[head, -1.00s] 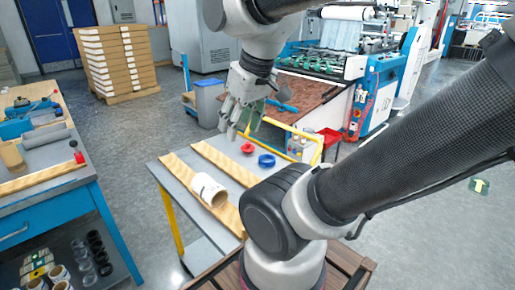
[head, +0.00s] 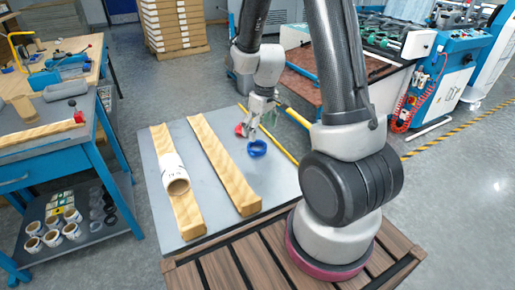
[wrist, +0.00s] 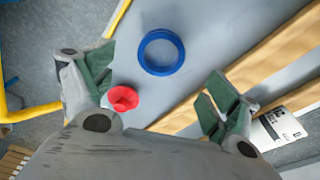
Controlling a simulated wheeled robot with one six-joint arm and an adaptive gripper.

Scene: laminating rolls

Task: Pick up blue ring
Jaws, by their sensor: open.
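The blue ring (head: 257,148) lies flat on the grey table top (head: 270,182), near its far right side. In the wrist view the ring (wrist: 145,53) shows whole, ahead of and between my fingertips, with nothing in its hole. My gripper (head: 257,118) is above the table beside the ring in the head view. In the wrist view my gripper (wrist: 165,82) is open, its green-padded fingers wide apart and empty. A red piece (wrist: 123,98) lies near the left finger; it also shows in the head view (head: 240,129), left of the ring.
Two wooden rails (head: 226,168) lie on the table. A white roll (head: 174,172) rests on the left rail. A yellow bar (head: 294,116) runs along the table's far right edge. A blue workbench (head: 75,165) with tools and rolls stands at the left.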

